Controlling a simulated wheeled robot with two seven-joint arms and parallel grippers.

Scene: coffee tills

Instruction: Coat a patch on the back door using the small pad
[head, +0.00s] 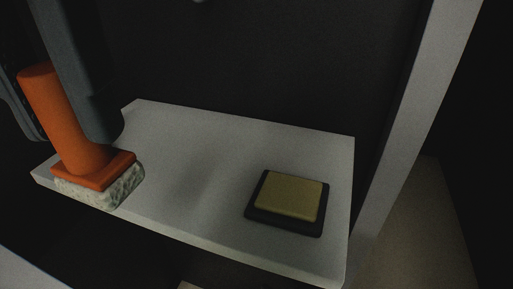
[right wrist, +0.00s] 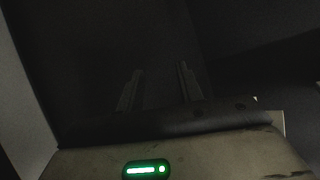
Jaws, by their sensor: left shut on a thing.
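The small pad (head: 97,179) has an orange handle, an orange plate and a mottled pale underside. It is at the left end of a white shelf in the head view. My left gripper (head: 62,118) is shut on its handle. The pad is at the shelf's front left edge; I cannot tell whether it touches the shelf. A black tray with a yellowish top (head: 290,195) lies on the right part of the shelf. My right gripper (right wrist: 160,88) shows in the right wrist view with its two fingers apart and nothing between them. I cannot make out the back door for certain.
The white shelf (head: 200,150) is bare between the pad and the tray. A pale upright post (head: 415,110) stands at its right. A dark surface (head: 260,60) is behind the shelf. The right wrist view is very dark.

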